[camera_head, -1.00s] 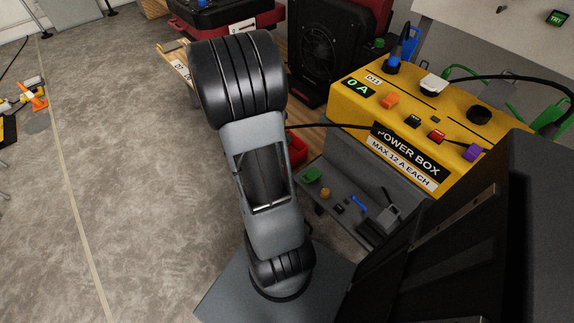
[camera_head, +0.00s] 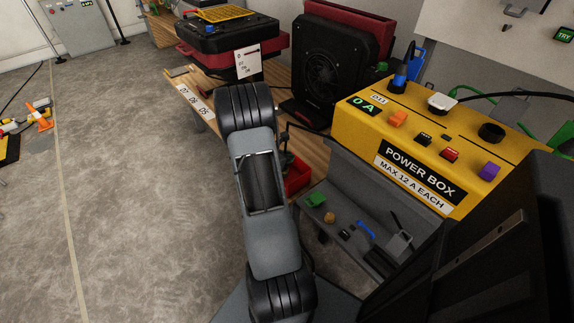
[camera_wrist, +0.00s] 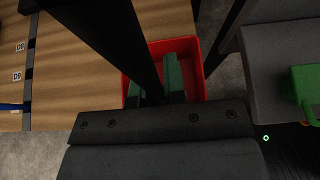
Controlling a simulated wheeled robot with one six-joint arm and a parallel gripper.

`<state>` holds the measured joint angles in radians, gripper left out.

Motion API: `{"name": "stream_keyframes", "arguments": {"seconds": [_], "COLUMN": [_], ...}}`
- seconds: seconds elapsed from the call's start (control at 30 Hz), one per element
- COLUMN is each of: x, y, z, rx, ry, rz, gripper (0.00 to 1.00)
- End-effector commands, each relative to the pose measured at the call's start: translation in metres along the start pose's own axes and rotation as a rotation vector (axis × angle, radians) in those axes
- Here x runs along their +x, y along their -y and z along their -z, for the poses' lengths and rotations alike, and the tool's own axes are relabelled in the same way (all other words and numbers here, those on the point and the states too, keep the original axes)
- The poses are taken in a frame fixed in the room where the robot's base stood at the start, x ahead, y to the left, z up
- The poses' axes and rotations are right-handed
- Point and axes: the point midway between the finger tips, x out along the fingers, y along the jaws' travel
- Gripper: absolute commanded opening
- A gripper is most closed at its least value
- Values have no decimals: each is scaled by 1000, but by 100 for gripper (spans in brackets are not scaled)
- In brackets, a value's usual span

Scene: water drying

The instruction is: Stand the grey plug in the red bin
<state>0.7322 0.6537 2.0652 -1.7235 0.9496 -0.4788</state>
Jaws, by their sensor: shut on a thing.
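The red bin (camera_wrist: 158,48) is in the wrist view, just beyond my gripper. In the head view the red bin (camera_head: 299,178) shows partly, right of my arm, beside the wooden bench. My gripper (camera_wrist: 154,88) is over the bin, with two green finger pads seen against its inside. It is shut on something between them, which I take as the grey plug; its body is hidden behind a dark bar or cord. I cannot tell whether it touches the bin floor. In the head view my arm covers most of the gripper.
The yellow power box (camera_head: 440,150) stands right of the bin, its display reading 0 A. A grey tray (camera_head: 335,245) with several small parts lies below it. A black fan (camera_head: 337,70) stands behind. The wooden bench (camera_wrist: 90,60) borders the bin on the left.

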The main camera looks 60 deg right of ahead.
Motion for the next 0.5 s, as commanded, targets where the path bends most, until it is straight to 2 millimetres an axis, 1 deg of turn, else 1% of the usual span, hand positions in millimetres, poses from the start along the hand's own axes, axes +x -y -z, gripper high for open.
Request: {"name": "stream_keyframes", "arguments": {"seconds": [0.17, 0.27, 0.3, 0.4, 0.5], "x": [4, 9, 12, 20, 25], "y": [-4, -8, -11, -10, -10], "z": [4, 9, 12, 27, 36], "rx": [0, -1, -1, -2, -1], "ry": [0, -1, -1, -1, -1], "rz": [0, 0, 0, 1, 1], "gripper": [0, 0, 0, 0, 0]}}
